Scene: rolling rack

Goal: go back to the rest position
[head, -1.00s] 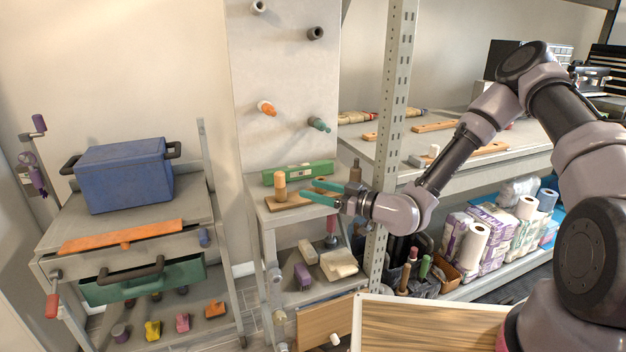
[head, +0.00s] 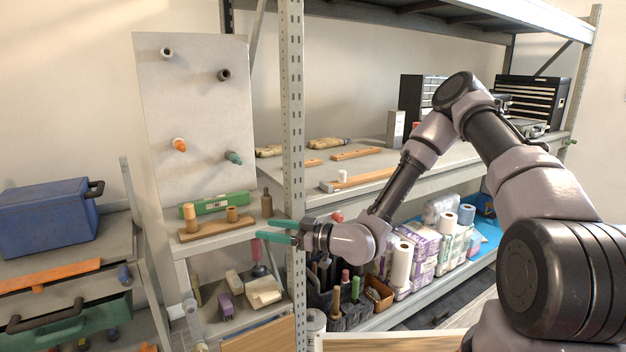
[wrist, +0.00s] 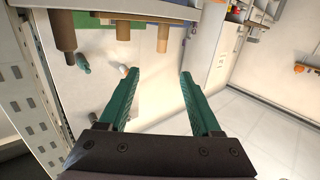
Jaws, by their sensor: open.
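My gripper (head: 272,230) is open and empty, its two green fingers pointing left in the head view, in front of the rack's upright post. In the wrist view the spread fingers (wrist: 158,95) have nothing between them. Behind and left of the fingertips in the head view is a wooden board (head: 214,229) with two wooden pegs on it, on the rolling rack's top shelf. The fingers look apart from the board. My arm reaches across the right half of the head view.
A perforated post (head: 291,120) stands close to my gripper. A long shelf (head: 440,160) with wooden pieces runs behind my arm. Paper rolls (head: 402,262) and packs fill the lower shelf. A blue box (head: 45,222) sits on a cart at left. A green level (head: 216,203) lies behind the board.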

